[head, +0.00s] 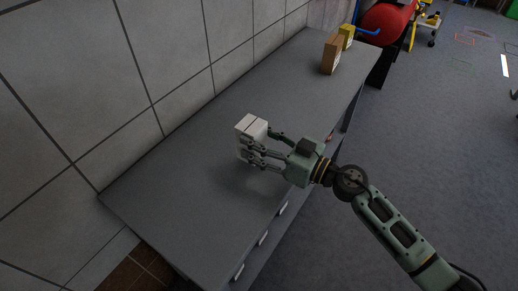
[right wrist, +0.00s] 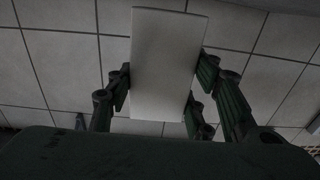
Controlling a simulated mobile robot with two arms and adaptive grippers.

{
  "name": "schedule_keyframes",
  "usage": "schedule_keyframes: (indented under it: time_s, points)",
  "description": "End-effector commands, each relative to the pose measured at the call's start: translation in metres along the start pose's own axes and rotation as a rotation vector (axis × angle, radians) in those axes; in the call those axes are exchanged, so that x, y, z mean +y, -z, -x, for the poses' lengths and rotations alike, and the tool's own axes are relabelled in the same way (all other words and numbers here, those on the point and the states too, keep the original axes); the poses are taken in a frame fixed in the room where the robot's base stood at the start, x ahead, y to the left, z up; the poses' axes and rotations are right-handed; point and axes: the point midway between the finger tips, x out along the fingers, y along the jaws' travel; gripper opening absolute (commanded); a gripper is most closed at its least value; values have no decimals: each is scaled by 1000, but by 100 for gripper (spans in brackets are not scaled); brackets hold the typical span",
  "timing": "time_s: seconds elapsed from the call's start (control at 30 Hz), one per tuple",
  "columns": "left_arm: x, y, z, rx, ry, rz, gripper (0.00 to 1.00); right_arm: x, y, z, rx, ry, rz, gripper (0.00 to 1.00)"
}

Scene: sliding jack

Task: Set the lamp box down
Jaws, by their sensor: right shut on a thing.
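The lamp box is a small white box (head: 251,127) over the grey worktop (head: 185,185) in the head view, fairly close to the tiled wall. My right gripper (head: 256,146) reaches in from the right and is shut on the box, with its fingers at the sides. In the right wrist view the white box (right wrist: 166,62) stands between the fingers, slightly tilted in the picture. I cannot tell whether the box touches the worktop. My left gripper is not in view.
A brown box (head: 331,54) and a yellow box (head: 347,36) stand at the worktop's far end. A red tank (head: 388,22) is beyond them. The tiled wall (head: 110,80) runs along the back edge. The worktop is clear on both sides of the white box.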

Motion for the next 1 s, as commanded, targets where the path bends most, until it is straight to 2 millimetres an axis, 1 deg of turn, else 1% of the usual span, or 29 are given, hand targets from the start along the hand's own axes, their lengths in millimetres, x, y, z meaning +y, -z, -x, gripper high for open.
schedule_keyframes:
  time_s: [0.03,0.1,0.23,0.5,0.6,0.63,0.8,0.83,1.0]
  points:
    - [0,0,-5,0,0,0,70,0,-9,0,0,-1,-5,18]
    - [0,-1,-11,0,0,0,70,0,-20,0,0,-2,-6,18]
    - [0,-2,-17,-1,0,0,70,0,-38,0,0,-1,-6,18]
    - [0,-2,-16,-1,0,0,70,0,-37,0,0,0,-1,18]
    - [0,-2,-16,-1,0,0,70,0,-40,0,-1,0,-2,18]
    - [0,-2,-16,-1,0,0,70,0,-40,0,-2,0,-2,50]
    - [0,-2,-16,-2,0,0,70,0,-40,0,-2,0,-2,65]
    - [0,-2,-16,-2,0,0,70,0,-40,0,-2,0,-2,67]
    - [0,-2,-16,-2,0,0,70,0,-40,0,-1,0,-2,67]
